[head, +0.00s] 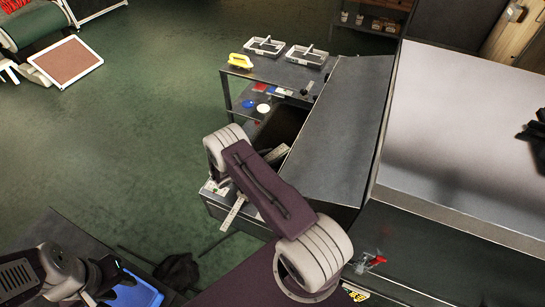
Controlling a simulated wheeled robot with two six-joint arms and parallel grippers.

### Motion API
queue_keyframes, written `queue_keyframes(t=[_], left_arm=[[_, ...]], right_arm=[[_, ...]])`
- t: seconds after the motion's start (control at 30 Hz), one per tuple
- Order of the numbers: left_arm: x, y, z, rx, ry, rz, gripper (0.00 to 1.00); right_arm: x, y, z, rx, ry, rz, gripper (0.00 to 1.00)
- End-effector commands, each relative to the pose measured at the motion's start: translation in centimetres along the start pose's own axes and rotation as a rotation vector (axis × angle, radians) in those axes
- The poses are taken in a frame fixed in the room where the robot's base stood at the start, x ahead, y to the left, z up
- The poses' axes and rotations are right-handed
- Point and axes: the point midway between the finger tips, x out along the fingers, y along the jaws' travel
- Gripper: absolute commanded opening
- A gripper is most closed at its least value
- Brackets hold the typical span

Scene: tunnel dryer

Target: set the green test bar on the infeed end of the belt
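I cannot make out the green test bar in the head view. The dark belt opening (284,124) shows beside the grey sloping hood of the dryer (340,125), partly covered by my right arm. My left gripper (108,274) is low at the left, close to a blue tray (138,293). Its fingers are dark and small, so I cannot tell whether they are open or hold anything.
A metal side table (277,72) holds two grey-white trays and a yellow item (240,61). Coloured discs lie on its lower shelf. A pale marked strip (232,213) shows beside my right arm. A red part (375,261) is at the lower right. Green floor is clear at the left.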

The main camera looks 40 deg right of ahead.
Motion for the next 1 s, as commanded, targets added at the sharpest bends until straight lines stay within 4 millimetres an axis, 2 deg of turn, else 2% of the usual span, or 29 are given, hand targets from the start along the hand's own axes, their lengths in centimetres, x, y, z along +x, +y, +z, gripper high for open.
queue_keyframes(t=[0.03, 0.07, 0.47, 0.57, 1.0], left_arm=[[0.0, 0.0, 0.0, 0.000, 0.000, 0.000, 0.36], [0.0, 0.0, 0.0, 0.000, 0.000, 0.000, 0.36], [-0.3, 0.0, 0.0, 0.000, 0.000, 0.000, 0.36], [-0.1, 0.0, 0.0, 0.000, 0.000, 0.000, 0.36], [0.6, 0.0, 0.1, 0.000, 0.000, 0.000, 0.36]], right_arm=[[0.0, 0.0, 0.0, 0.000, 0.001, 0.000, 0.60], [0.0, 0.0, 0.0, 0.000, 0.001, 0.000, 0.65], [-0.4, 0.1, 0.3, 0.000, 0.001, 0.002, 0.65], [-1.8, 0.2, 0.2, 0.000, 0.001, 0.004, 0.65], [-10.1, 0.1, 0.2, 0.000, 0.001, 0.004, 0.65]])
